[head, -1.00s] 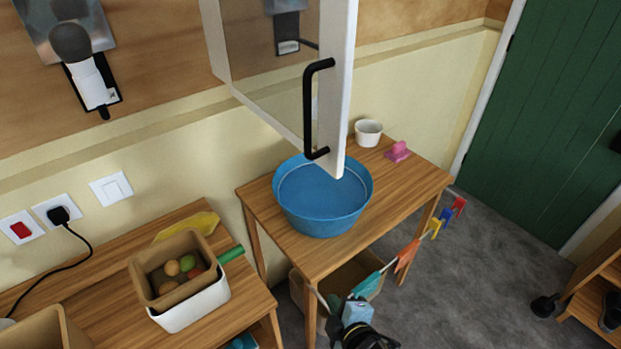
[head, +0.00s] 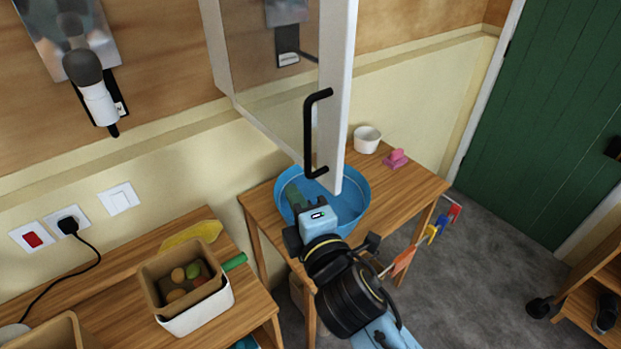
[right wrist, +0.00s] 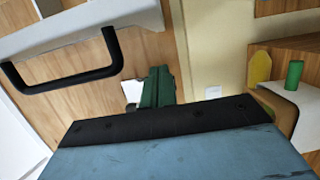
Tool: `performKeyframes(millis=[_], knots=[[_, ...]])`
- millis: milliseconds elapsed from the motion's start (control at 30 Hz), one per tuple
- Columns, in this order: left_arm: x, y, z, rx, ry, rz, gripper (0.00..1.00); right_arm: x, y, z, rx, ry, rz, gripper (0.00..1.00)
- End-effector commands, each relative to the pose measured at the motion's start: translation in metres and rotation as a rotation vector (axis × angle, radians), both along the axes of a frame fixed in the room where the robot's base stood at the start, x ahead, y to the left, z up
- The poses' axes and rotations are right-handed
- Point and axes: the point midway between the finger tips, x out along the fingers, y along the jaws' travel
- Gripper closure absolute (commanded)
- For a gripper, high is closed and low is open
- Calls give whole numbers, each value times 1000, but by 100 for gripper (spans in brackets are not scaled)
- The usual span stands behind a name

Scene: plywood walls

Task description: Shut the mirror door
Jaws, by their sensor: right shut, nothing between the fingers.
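The mirror door (head: 336,110) stands open, swung out from the wall, with its white edge facing me and its reflective side to the left. Its black bar handle (head: 309,135) is near the lower edge. In the right wrist view, the door's white edge (right wrist: 95,24) and the handle (right wrist: 70,78) show at upper left. My right gripper (head: 294,194) is below and slightly left of the handle, over the blue basin, apart from the door. Its dark green fingers (right wrist: 157,88) are shut and empty. My left gripper is not in view.
A blue basin (head: 350,197) stands on a wooden table (head: 415,190) under the door, with a white cup (head: 367,140) and a pink object (head: 396,158) behind it. A lower wooden table at left holds a box of round items (head: 190,312). A green door (head: 555,120) is at right.

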Motion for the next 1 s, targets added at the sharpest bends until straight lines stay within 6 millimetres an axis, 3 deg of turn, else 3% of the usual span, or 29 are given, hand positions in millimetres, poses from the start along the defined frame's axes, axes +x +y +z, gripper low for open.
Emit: performKeyframes(millis=[100, 300, 833, 1000], knots=[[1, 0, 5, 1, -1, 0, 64, 21, 4, 1, -1, 1, -1, 100], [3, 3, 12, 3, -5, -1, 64, 34, -19, 0, -2, 1, 1, 100], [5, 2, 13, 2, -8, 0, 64, 40, -28, -1, 1, 1, 0, 100], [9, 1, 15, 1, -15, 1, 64, 53, -45, 0, -3, 0, -18, 100]])
